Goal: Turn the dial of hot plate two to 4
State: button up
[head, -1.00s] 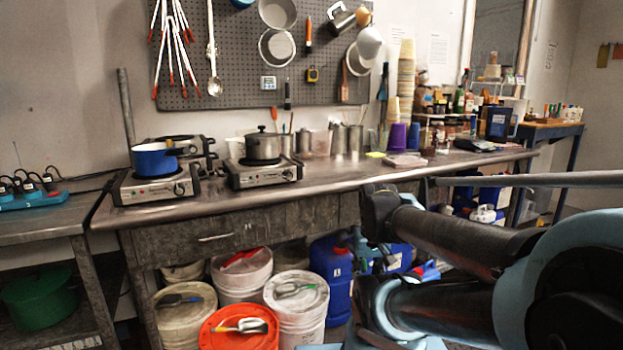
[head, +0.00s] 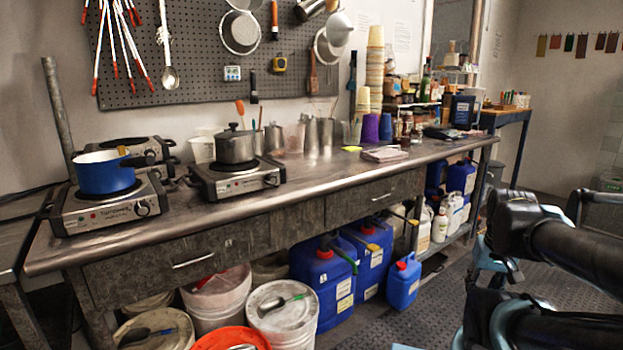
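A hot plate (head: 110,211) with a blue pot (head: 104,172) on it stands at the left end of the steel bench. Its dial (head: 142,209) is on the right of its front face. A second hot plate (head: 238,184) stands to its right with a lidded steel pot (head: 235,146) on it. The dial (head: 270,180) of that one is also at the front right. Another hot plate (head: 159,158) is partly hidden behind the blue pot. I cannot read which plate is number two, nor the dial settings. My gripper is not in view; only arm links show at the right.
The steel bench (head: 330,188) has bare top along its front edge. Steel beakers (head: 326,134) and stacked cups (head: 375,70) stand at the back. Blue jugs (head: 322,285) and lidded buckets (head: 284,312) stand below. Floor at the right is partly open.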

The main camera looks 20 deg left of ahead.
aim_at(271, 180)
jog(key=z, duration=0.1)
jog(key=k, duration=0.75)
jog(key=u, duration=1.35)
